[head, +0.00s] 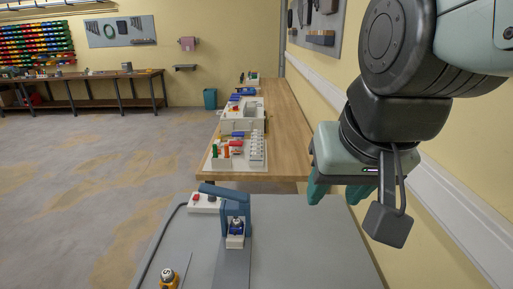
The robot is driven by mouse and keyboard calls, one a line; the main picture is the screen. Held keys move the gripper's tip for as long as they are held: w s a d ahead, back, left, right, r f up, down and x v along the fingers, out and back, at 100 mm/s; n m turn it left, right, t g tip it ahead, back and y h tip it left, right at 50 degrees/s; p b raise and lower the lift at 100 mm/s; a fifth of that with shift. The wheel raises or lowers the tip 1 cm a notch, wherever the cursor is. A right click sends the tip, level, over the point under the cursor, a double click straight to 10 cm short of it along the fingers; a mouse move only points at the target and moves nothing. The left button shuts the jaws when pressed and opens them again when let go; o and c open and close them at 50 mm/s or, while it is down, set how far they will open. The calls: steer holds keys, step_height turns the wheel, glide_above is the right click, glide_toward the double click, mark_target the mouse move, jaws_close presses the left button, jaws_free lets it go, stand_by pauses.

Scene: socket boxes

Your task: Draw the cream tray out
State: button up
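A small cream tray (235,242) sits low at the front of a blue press-like fixture (236,212) on the grey table. A dark and blue part (236,227) shows in or just above the tray. The fixture's arm reaches out to the left above it. My gripper (335,201) hangs to the right of the fixture, higher up and apart from it. Its two teal fingers are spread with nothing visible between them. The tray's inside and rear are partly hidden by the fixture.
A white button box (205,203) stands left of the fixture. A yellow piece with a white round top (168,275) is at the front left. A darker grey strip (232,267) runs forward from the tray. The table (305,250) to the right is clear. A wooden bench (285,135) with boxes stands behind.

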steer(key=o, duration=0.6)
steer(key=shift+g, duration=0.4)
steer(key=w+a+f, duration=0.1)
steer(key=w, duration=0.2)
steer(key=w+a+f, duration=0.2)
steer(key=w, duration=0.2)
steer(key=w+a+f, duration=0.1)
steer(key=w, duration=0.2)
steer(key=shift+w+a+f, duration=0.3)
steer(key=shift+w+a, duration=0.05)
steer(key=shift+w, duration=0.05)
steer(key=shift+o, duration=0.2)
glide_above(234, 239)
steer(key=s, duration=0.5)
step_height(234, 239, down, 26)
steer(key=shift+h, duration=0.3)
steer(key=x, duration=1.1)
steer(key=shift+f, duration=0.25)
steer(key=shift+c, duration=0.3)
